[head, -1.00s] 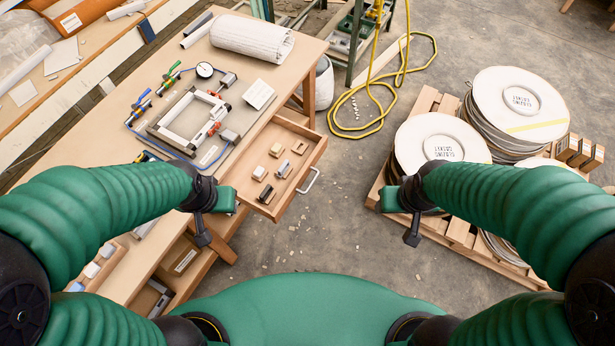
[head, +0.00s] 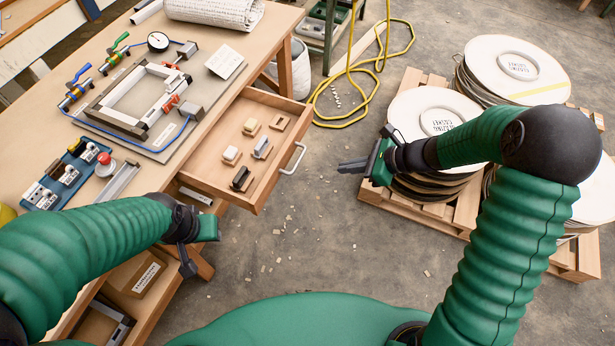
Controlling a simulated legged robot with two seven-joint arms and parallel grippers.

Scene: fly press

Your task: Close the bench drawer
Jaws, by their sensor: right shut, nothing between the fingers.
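The bench drawer (head: 216,172) stands pulled out from the right side of the wooden workbench (head: 40,118). It holds several small blocks, and a metal bar handle (head: 294,159) is on its right-hand front. My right gripper (head: 353,166) points left toward the handle, apart from it, over the floor to its right. Its dark fingers are together and empty. My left gripper (head: 205,229) is below and left of the drawer, close to the bench edge. Its fingers are not clear enough to judge.
A clamp frame fixture (head: 108,99) and a switch box (head: 70,172) sit on the bench top. Glazing gasket reels (head: 432,106) stand on a pallet (head: 443,218) at right. A yellow hose (head: 361,117) lies on the floor. Floor between drawer and pallet is mostly clear.

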